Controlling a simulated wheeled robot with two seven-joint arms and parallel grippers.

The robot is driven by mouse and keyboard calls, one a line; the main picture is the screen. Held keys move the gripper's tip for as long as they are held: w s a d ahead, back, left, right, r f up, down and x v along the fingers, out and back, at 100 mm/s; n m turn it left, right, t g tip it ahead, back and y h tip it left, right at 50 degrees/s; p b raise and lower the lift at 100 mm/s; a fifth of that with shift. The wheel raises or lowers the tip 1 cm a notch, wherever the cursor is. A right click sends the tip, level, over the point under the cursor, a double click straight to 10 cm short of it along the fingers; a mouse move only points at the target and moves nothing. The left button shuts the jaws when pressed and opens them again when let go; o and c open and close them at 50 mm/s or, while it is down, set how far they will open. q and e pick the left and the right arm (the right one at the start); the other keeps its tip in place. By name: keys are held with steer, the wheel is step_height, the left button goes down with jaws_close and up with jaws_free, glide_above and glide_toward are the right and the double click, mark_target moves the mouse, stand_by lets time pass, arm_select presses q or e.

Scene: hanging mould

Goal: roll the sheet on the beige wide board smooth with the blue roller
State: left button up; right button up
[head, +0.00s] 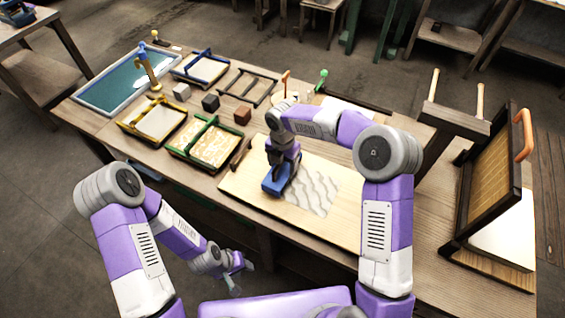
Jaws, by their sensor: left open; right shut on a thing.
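The beige wide board (253,195) lies on the near middle of the table. A pale sheet with grey wavy marks (318,190) lies on the board. The blue roller (276,181) is at the sheet's left end; whether it touches the sheet is hard to tell. My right gripper (281,165) is shut on the blue roller from above, and its fingertips are mostly hidden. My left gripper (240,274) is open and empty, low in front of the table's near edge.
Left of the board lie green (203,143), yellow (153,120) and blue (200,66) framed moulds, with small cubes (211,102) among them. A teal-filled tray (125,82) is at the far left. An upright framed screen (490,180) with an orange handle stands at the right.

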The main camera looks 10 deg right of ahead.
steer(key=shift+f, duration=0.7)
stand_by(0.3)
steer(key=shift+d, duration=0.1)
